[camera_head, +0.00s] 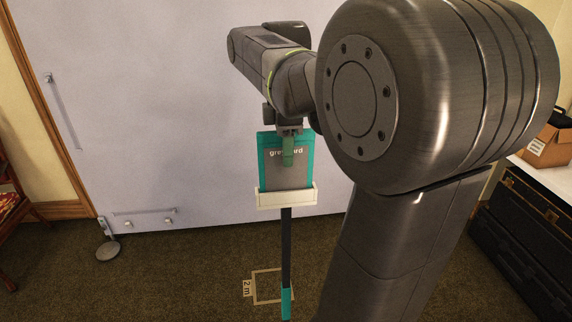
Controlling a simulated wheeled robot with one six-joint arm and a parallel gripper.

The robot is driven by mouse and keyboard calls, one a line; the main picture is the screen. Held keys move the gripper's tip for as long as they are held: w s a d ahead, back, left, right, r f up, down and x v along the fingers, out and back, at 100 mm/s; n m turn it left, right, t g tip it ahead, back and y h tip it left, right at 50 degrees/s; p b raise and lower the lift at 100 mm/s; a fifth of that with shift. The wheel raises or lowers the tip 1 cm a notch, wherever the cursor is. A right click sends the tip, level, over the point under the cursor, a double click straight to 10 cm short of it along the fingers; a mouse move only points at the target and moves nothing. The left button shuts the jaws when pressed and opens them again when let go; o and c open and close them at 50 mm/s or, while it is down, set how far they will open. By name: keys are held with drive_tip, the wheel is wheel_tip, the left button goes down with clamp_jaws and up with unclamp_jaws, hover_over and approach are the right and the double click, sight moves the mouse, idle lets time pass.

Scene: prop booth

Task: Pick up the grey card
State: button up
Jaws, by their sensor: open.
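The grey card (288,175) stands upright in the middle of the view, with a teal border and partly hidden lettering near its top. Its lower edge sits in a cream holder (286,198) on top of a dark post (286,245). My gripper (288,158) is in front of the card's upper part and covers some of the lettering. It is open. Whether its fingers touch the card or stand around its edge cannot be told from this view. My arm hides much of the right side.
A large pale panel (180,120) stands behind the card, with a round foot (108,250) at lower left. A red-seated chair (8,203) is at the left edge. Black cases (520,240) and a cardboard box (550,145) are at right. Carpet at lower left is clear.

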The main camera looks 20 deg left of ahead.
drive_tip(key=shift+c, duration=0.2)
clamp_jaws()
